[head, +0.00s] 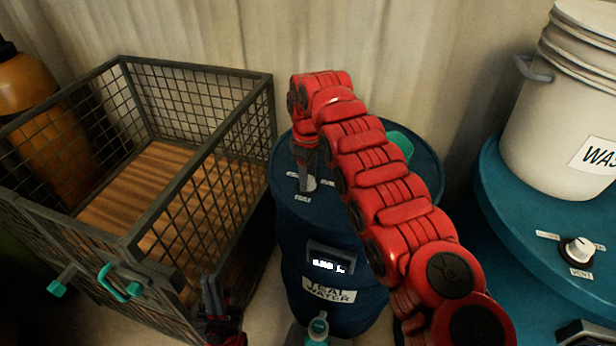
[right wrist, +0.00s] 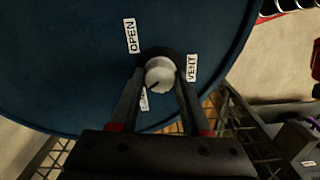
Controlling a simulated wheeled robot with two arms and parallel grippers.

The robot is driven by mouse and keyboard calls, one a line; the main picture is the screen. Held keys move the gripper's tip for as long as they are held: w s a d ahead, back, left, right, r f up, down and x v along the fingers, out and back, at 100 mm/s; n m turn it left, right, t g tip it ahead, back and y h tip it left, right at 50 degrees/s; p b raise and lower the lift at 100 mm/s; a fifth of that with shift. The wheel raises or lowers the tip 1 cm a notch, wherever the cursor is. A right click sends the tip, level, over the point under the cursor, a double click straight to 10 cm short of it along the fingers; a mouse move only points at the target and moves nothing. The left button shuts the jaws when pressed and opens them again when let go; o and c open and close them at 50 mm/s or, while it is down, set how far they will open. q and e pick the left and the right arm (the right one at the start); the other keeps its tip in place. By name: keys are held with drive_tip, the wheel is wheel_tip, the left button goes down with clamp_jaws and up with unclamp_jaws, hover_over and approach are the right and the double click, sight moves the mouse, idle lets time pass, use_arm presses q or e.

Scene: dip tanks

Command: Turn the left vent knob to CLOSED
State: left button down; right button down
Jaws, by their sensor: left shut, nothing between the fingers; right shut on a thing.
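The left vent knob (right wrist: 160,73) is a round white knob on the lid of the blue drum. In the right wrist view, my right gripper (right wrist: 159,88) is shut on it, one finger on each side. Around it are an OPEN label (right wrist: 130,36), a VENT label (right wrist: 191,68) and a third label (right wrist: 144,100) partly hidden by a finger. A dark mark on the knob appears to point to the lower left, toward that third label. In the head view, my right gripper (head: 304,178) reaches down onto the lid. My left gripper (head: 213,298) is shut and empty beside the crate.
A wire crate (head: 195,165) with a wooden floor stands left of the drum (head: 300,225). The drum has a small display (head: 330,262) and a teal-handled tap (head: 318,327). At right, another blue drum carries a white bucket (head: 560,120) and a second vent knob (head: 577,250).

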drive_tip(key=shift+n, duration=0.8)
drive_tip(key=shift+c, duration=1.8)
unclamp_jaws()
drive_tip(key=shift+r, duration=0.1)
drive_tip(key=shift+r, duration=0.3)
wheel_tip(320, 180, up, 5)
drive_tip(key=shift+a+r+p, duration=0.15)
drive_tip(key=shift+r+p, duration=0.05)
drive_tip(key=shift+p, duration=0.65)
wheel_tip(320, 180, up, 11)
drive_tip(key=p, duration=1.1)
drive_tip(key=shift+d+r, duration=0.2)
